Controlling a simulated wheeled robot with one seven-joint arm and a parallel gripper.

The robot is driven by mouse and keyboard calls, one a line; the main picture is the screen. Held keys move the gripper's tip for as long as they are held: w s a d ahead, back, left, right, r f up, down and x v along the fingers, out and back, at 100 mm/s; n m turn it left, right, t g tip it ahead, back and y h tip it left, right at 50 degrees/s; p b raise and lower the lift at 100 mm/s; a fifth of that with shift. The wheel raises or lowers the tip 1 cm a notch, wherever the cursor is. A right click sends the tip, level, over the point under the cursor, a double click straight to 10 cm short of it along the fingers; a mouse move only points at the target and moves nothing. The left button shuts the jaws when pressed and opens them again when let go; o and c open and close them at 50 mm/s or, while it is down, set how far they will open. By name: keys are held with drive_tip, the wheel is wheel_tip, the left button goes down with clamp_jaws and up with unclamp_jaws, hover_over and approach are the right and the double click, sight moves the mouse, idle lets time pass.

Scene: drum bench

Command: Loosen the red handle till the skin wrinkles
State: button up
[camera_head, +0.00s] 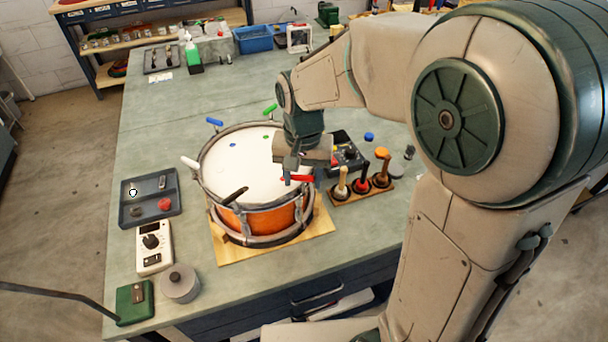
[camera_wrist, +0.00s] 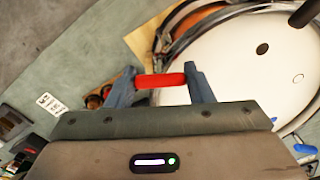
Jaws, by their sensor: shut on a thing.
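The drum (camera_head: 270,216) has an orange shell, metal hoops and a white skin (camera_head: 232,170). It stands on a wooden board on the bench. The red handle (camera_head: 298,178) is at the right side of the rim. My gripper (camera_head: 288,180) is over that side, and in the wrist view its two fingers (camera_wrist: 163,85) are closed on the ends of the red handle (camera_wrist: 161,80). White, blue, green and black handles stand around the rim. The skin (camera_wrist: 240,65) looks smooth, with small coloured dots on it; I see no wrinkles in the visible part.
A wooden stand (camera_head: 362,192) with several knobbed tools is close on the right, with a black device (camera_head: 345,152) behind it. A dark tray (camera_head: 150,197) and a white meter (camera_head: 154,246) are on the left. The bench behind the drum is mostly clear.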

sight(303, 176)
drive_tip(key=n+b, duration=0.1)
drive_tip(key=n, duration=0.3)
drive_tip(key=shift+n, duration=0.3)
drive_tip(key=shift+c, duration=0.2)
drive_tip(key=shift+o, duration=0.2)
drive_tip(key=shift+n, duration=2.2)
drive_tip(key=o, duration=1)
drive_tip(key=shift+c, duration=0.2)
wheel_tip(303, 176, up, 14)
drive_tip(key=shift+b, duration=0.45)
